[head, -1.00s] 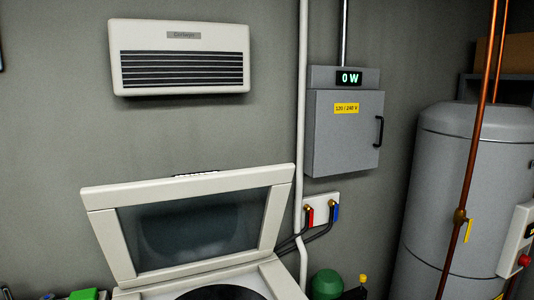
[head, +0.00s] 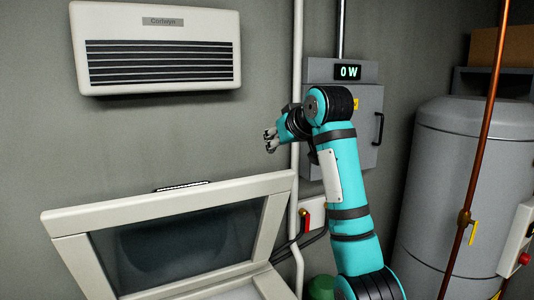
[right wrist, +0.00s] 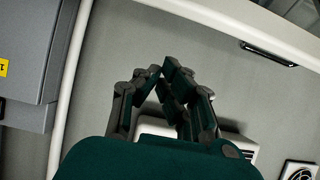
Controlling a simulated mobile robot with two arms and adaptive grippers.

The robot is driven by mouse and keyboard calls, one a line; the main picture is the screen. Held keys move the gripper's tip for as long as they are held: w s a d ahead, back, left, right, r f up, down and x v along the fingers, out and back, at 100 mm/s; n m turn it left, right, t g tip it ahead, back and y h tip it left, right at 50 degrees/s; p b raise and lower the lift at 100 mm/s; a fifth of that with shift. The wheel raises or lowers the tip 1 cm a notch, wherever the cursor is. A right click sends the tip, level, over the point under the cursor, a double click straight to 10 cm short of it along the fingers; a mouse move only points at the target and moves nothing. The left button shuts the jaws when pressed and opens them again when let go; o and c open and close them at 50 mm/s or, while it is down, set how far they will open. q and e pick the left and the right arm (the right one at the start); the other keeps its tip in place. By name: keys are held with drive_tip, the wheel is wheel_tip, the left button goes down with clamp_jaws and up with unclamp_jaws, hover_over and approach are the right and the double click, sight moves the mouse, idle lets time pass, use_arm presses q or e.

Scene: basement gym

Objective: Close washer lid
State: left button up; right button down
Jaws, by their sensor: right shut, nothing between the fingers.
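The washer lid (head: 180,196) stands raised and tilted back at the lower left of the head view, with a pale frame around a dark glass panel. The washer body (head: 272,286) shows only as a small part below it. My right gripper (head: 270,139) is above the lid's upper right corner, apart from it, in front of the wall. In the right wrist view the fingers of my right gripper (right wrist: 163,76) are shut and empty. A pale edge at that view's upper right looks like the lid (right wrist: 240,25). My left gripper is out of view.
A wall heater (head: 158,48) hangs above the lid. A grey electrical box (head: 365,150) and a white pipe (head: 298,100) are behind my right arm. A grey tank (head: 465,180) and a copper pipe (head: 482,130) stand at the right.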

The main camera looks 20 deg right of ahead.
sight(267, 173)
drive_tip(key=p+x, duration=0.1)
drive_tip(key=x, duration=0.1)
drive_tip(key=shift+w+a+f+p, duration=0.1)
drive_tip(key=shift+w+p, duration=0.25)
drive_tip(key=shift+w, duration=0.05)
drive_tip(key=p+x, duration=0.1)
drive_tip(key=x, duration=0.2)
drive_tip(key=shift+w+f+p, duration=0.15)
drive_tip(key=shift+w+p, duration=0.05)
drive_tip(key=shift+p, duration=0.1)
drive_tip(key=f+p, duration=0.1)
drive_tip(key=w+f+p, duration=0.1)
drive_tip(key=shift+a+f+p, duration=0.1)
drive_tip(key=shift+f+p, duration=0.2)
drive_tip(key=shift+s+f+p, duration=0.25)
drive_tip(key=shift+s+p, duration=0.15)
drive_tip(key=shift+s, duration=0.2)
drive_tip(key=shift+s+f, duration=0.15)
drive_tip(key=shift+s, duration=0.25)
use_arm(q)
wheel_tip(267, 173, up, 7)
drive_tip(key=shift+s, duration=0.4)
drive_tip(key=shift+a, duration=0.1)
use_arm(e)
drive_tip(key=shift+f, duration=0.1)
